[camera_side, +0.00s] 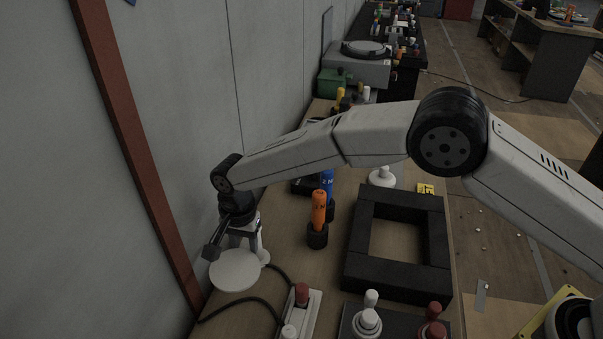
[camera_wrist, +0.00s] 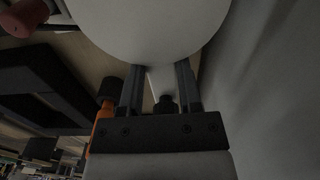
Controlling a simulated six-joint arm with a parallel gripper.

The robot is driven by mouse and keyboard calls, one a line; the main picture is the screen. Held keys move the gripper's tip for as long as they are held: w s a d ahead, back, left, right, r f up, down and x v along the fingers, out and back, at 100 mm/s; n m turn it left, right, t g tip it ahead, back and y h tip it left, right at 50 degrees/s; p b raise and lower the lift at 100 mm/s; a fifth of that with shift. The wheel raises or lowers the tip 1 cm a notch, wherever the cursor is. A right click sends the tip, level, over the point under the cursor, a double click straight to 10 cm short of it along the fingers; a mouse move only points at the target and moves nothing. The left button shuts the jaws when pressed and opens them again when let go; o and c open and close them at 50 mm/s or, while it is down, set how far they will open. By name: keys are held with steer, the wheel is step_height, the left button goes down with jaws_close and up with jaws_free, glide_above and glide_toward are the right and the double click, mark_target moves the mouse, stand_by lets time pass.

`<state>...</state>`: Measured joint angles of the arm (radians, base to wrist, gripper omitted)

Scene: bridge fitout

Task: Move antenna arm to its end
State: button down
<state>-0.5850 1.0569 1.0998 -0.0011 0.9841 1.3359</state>
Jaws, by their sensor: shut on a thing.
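The antenna shows as a white round disc (camera_side: 234,270) with a short pale post beside it, at the left of the bench close to the wall. My gripper (camera_side: 243,243) reaches down just behind the disc, its fingers at the pale part there. In the wrist view the disc (camera_wrist: 150,25) fills the top middle, and a narrow pale piece (camera_wrist: 160,82), which I take for the antenna arm, runs down from it between my fingers. My gripper (camera_wrist: 160,90) is shut on this piece. My wrist and fingers hide part of it in the side view.
An orange bottle-like item (camera_side: 318,210) and a blue one (camera_side: 327,180) stand right of my gripper in dark holders. A black square frame (camera_side: 360,245) lies further right. Control levers on a white base (camera_side: 301,308) and a dark panel (camera_side: 350,320) are in front. The wall (camera_side: 170,110) is close on the left.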

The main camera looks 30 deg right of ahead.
steer(key=d+n, duration=0.7)
steer(key=n, duration=1)
steer(key=shift+d+n, duration=0.25)
steer(key=shift+n, duration=0.15)
steer(key=shift+d, duration=0.1)
steer(key=shift+c, duration=1.4)
jaws_free()
steer(key=shift+r, duration=0.15)
step_height(320, 180, up, 8)
steer(key=shift+f, duration=0.2)
